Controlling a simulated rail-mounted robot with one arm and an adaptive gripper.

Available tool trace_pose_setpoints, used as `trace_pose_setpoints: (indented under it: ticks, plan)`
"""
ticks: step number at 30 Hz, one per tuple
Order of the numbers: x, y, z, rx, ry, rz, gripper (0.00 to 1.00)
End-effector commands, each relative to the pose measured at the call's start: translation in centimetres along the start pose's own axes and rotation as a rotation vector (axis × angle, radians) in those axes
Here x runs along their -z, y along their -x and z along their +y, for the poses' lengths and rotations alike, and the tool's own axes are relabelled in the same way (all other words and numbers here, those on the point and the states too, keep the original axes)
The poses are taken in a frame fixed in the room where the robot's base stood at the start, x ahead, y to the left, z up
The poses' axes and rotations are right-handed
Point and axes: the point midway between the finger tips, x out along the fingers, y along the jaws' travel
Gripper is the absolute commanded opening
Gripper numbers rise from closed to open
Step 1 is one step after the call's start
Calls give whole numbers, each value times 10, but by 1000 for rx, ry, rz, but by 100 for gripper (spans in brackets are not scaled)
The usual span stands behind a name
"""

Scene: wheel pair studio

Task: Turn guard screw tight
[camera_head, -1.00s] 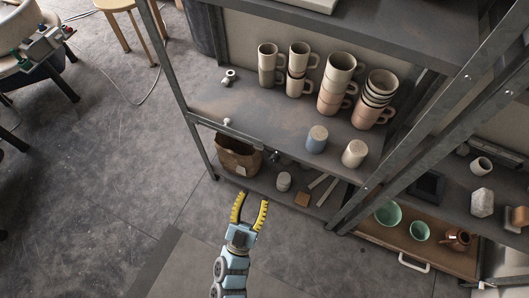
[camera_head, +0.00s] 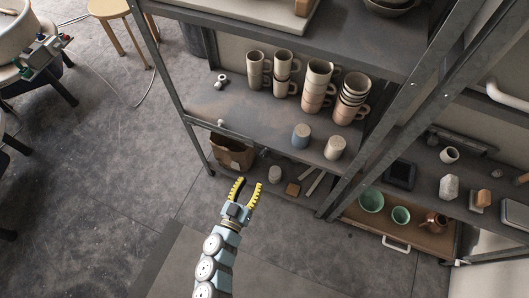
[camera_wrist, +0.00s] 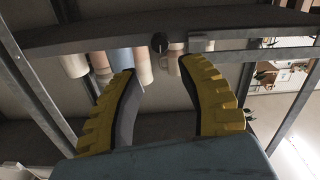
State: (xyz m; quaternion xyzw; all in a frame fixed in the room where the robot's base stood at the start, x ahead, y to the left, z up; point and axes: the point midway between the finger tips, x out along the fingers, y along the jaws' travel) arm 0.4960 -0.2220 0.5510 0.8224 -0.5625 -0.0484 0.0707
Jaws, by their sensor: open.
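My gripper (camera_head: 248,187) is open and empty in front of the lower part of the metal shelf. Its two yellow ribbed fingers also show in the wrist view (camera_wrist: 160,75), spread apart. No part is clearly recognisable as the guard screw. A small pale knob (camera_head: 221,123) sits at the front edge of the middle shelf in the head view. A dark round knob (camera_wrist: 158,43) shows at a shelf edge beyond the fingertips in the wrist view. I cannot tell whether these are the same thing. The gripper touches neither.
A wheel machine (camera_head: 40,55) and stool (camera_head: 108,9) stand left.

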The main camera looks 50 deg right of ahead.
Motion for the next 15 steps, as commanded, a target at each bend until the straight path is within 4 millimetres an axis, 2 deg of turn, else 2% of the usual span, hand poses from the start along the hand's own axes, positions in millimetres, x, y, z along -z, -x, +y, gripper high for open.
trace_pose_setpoints:
  ticks: [3,15]
  plan:
    - [1,-23,1,-4,0,2,40]
    - [0,-90,0,-1,2,1,40]
